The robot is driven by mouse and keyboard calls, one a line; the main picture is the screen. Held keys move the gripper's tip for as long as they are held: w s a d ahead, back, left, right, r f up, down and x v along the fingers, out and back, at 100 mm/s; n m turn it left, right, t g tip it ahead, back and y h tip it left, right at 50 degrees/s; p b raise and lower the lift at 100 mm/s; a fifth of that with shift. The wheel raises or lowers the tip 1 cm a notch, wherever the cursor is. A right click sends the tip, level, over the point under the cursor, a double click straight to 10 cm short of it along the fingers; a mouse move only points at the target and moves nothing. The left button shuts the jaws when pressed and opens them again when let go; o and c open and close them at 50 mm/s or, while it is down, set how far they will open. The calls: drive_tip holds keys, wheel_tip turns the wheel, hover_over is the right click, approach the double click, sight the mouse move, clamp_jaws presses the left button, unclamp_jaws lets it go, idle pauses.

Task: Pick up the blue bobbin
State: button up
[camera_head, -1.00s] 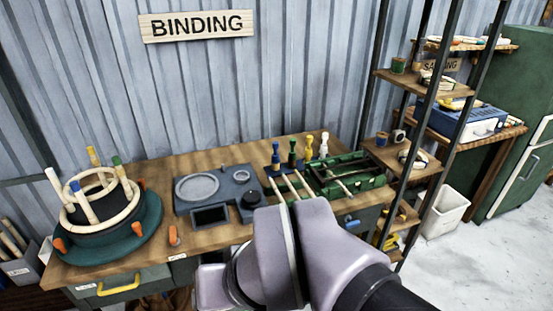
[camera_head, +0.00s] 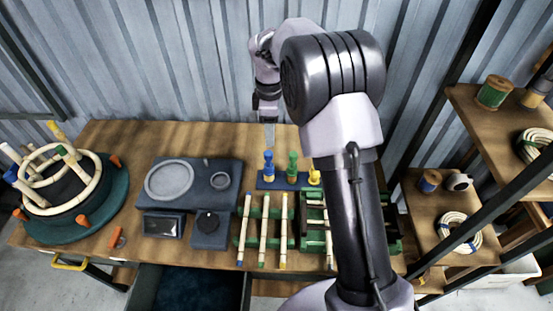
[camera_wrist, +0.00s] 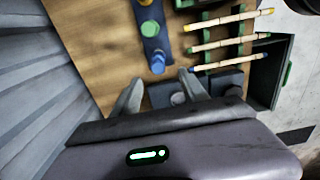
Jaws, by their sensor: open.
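A blue, waisted bobbin-like piece (camera_head: 268,166) stands upright at the left end of a dark blue rack (camera_head: 280,187) at the back of the bench. It also shows in the wrist view (camera_wrist: 158,62), just beyond and between the fingertips. My gripper (camera_head: 269,140) points down a little above this blue piece. In the wrist view, my gripper (camera_wrist: 161,88) has its fingers spread with nothing between them. Another small blue spool (camera_head: 429,181) lies on the lower shelf at the right, well away from my gripper.
Green (camera_head: 292,166) and yellow (camera_head: 314,176) pieces stand beside the blue one. Rattan rods lie across green holders (camera_head: 262,212) in front. A grey device (camera_head: 190,185) and a round jig (camera_head: 80,215) are left. An open drawer (camera_head: 190,290) juts out below.

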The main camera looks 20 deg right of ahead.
sight(269, 160)
drive_tip(key=f+b, duration=0.1)
drive_tip(key=f, duration=0.2)
drive_tip(key=f+b, duration=0.1)
drive_tip(key=f, duration=0.2)
drive_tip(key=f+b, duration=0.1)
drive_tip(key=f, duration=0.2)
drive_tip(key=shift+a+f, duration=0.15)
drive_tip(key=shift+a, duration=0.1)
drive_tip(key=f, duration=0.1)
drive_tip(key=f+b, duration=0.1)
drive_tip(key=f, duration=0.1)
drive_tip(key=w+f+b, duration=0.1)
drive_tip(key=f, duration=0.1)
drive_tip(key=shift+f, duration=0.1)
drive_tip(key=shift+s+r, duration=0.1)
drive_tip(key=shift+r, duration=0.1)
drive_tip(key=shift+c, duration=0.2)
clamp_jaws()
